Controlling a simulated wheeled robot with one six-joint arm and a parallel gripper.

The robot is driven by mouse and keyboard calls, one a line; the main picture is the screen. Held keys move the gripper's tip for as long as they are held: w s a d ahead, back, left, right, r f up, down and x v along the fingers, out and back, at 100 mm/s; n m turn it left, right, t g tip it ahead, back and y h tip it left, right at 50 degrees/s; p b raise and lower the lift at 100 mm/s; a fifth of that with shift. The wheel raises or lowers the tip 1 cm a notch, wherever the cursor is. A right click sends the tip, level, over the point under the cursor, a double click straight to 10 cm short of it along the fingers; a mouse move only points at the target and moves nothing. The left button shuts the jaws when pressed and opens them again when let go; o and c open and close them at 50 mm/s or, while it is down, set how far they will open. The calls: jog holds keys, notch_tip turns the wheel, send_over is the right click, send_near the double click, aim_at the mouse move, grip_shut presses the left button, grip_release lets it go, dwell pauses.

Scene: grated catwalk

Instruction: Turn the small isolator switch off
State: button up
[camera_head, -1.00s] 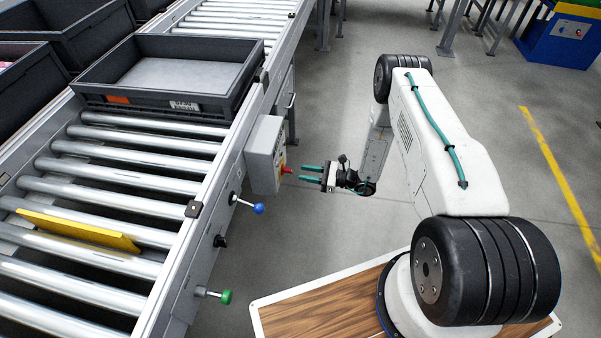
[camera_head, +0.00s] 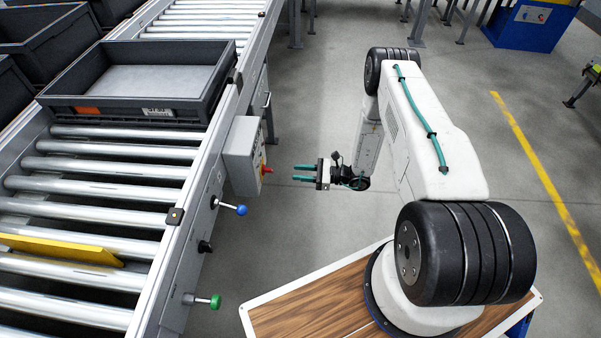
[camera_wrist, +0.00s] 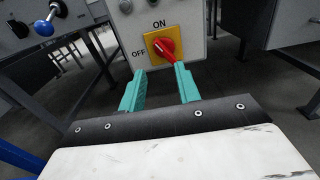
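The isolator switch is a red rotary knob (camera_wrist: 165,47) on a yellow plate (camera_wrist: 152,58), marked ON above and OFF to the left. Its handle slants from upper left to lower right in the wrist view. It sits on a grey box (camera_head: 242,156) on the conveyor's side; the red knob also shows in the head view (camera_head: 266,170). My gripper (camera_head: 294,172) is open and empty, its teal fingers pointing at the knob with a clear gap between.
Blue (camera_head: 241,210), black (camera_head: 205,246) and green (camera_head: 215,301) knobs stick out from the conveyor's side. A dark tray (camera_head: 60,104) and a yellow board (camera_head: 60,249) rest on the rollers. Open floor lies between the conveyor and my arm.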

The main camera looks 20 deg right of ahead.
jog(key=v, duration=0.7)
jog(key=shift+s+d, duration=0.2)
jog(key=shift+d, duration=0.15)
